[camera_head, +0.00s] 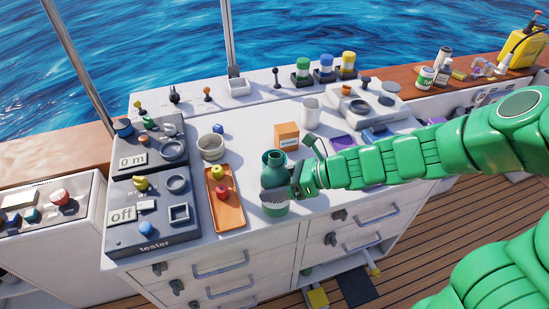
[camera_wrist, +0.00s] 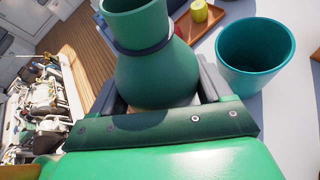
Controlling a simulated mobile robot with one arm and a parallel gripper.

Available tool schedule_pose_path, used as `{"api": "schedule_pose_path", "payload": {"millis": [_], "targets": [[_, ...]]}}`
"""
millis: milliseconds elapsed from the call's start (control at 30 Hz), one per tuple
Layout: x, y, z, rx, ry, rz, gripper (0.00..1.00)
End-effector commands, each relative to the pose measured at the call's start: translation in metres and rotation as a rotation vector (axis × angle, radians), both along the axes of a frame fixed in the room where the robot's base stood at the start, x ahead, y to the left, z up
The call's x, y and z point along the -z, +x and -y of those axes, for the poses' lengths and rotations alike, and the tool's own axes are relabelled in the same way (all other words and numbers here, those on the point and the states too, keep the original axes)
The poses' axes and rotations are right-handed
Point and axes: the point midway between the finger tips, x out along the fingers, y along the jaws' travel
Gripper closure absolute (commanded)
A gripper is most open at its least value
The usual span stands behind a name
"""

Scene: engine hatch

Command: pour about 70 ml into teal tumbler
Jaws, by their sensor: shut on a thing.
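My gripper (camera_head: 297,182) is shut on a green round-bellied flask (camera_head: 273,170) with an open mouth and a dark band at its neck. The flask looks about upright in the head view. In the wrist view the flask (camera_wrist: 152,72) sits between the two fingers (camera_wrist: 160,90). The teal tumbler (camera_head: 275,209) is just below the flask in the head view, its upper part partly hidden by it. In the wrist view the tumbler (camera_wrist: 254,62) stands open and upright to the right of the flask, apart from it. The liquid in either cannot be seen.
An orange tray (camera_head: 232,218) with small yellow-green and red items lies left of the flask. A grey pot (camera_head: 211,147), an orange box (camera_head: 287,135) and a white cup (camera_head: 311,111) stand behind. A tester panel (camera_head: 153,229) fills the left end. The counter's front edge is near the tumbler.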

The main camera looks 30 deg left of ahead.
Motion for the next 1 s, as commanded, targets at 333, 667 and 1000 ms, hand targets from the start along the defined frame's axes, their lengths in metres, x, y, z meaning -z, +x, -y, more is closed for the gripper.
{"api": "schedule_pose_path", "payload": {"millis": [333,667,1000], "targets": [[-0.017,0.007,-0.003,0.0,-0.114,-0.199,0.65],[-0.029,0.011,-0.006,-0.001,-0.222,-0.406,0.65],[0.004,0.005,-0.003,-0.001,-0.327,-0.602,0.65]]}}
